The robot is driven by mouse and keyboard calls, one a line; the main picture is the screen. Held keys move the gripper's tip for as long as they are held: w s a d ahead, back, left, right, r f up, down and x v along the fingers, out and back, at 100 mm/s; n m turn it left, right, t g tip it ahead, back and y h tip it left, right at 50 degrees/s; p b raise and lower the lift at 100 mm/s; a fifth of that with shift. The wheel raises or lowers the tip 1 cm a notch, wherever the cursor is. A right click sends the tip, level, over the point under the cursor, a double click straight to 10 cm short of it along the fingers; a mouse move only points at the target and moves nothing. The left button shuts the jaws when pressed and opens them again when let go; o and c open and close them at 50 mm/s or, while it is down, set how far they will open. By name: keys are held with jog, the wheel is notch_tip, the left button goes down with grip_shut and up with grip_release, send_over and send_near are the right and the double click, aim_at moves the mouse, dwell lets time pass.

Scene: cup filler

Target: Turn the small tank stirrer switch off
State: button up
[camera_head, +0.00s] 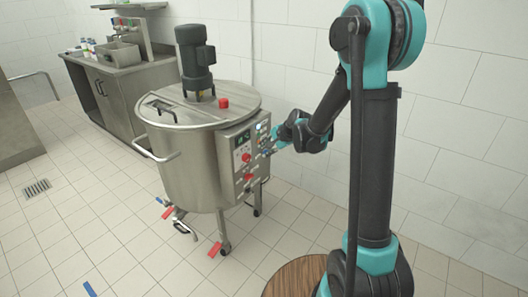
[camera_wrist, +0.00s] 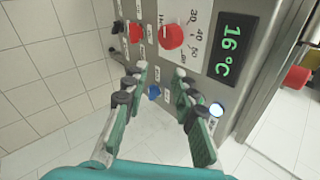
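The small steel tank (camera_head: 185,165) stands on legs, with a dark stirrer motor (camera_head: 195,60) upright on its lid. Its control panel (camera_head: 228,148) faces right. In the wrist view the panel carries a large red knob (camera_wrist: 172,36), a smaller red knob (camera_wrist: 135,32), a blue button (camera_wrist: 154,92), a lit white-blue round light (camera_wrist: 217,110) and a green 16 °C display (camera_wrist: 230,48). Labels are too small to tell which control is the stirrer switch. My gripper (camera_wrist: 160,77) is open and empty, its fingers either side of the blue button; contact cannot be told. It also shows in the head view (camera_head: 272,148).
A steel counter (camera_head: 125,70) with a sink and small items stands behind left. A round wooden top (camera_head: 290,278) is at the bottom, close to my arm. A tiled wall is behind and right of the tank. The tiled floor at left is mostly clear.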

jog(key=s+d+n+h, duration=0.1)
jog(key=s+d, duration=0.2)
jog(key=s, duration=0.1)
jog(key=s+d+r+n, duration=0.1)
jog(key=s+d, duration=0.3)
jog(key=s+d+r+n+h, duration=0.1)
jog(key=s+d+n, duration=0.1)
jog(key=s+d, duration=0.1)
jog(key=shift+s+d+h, duration=0.3)
jog(key=shift+s+d, duration=0.1)
jog(key=shift+s, duration=0.25)
grip_shut()
jog(key=s+d+f+n+g+h, duration=0.1)
jog(key=s+d+n+h, duration=0.1)
jog(key=s+d+n, duration=0.55)
jog(key=w+a+n+g, duration=0.2)
jog(key=w+a+n, duration=0.15)
jog(key=w, duration=0.25)
jog(key=n+g+y, duration=0.3)
jog(key=n, duration=0.3)
send_over(250, 192)
jog(key=w+d, duration=0.2)
jog(key=d, duration=0.3)
notch_tip(250, 192, down, 18)
jog(key=x, duration=0.9)
jog(key=shift+w+a, duration=0.15)
jog(key=shift+a, duration=0.1)
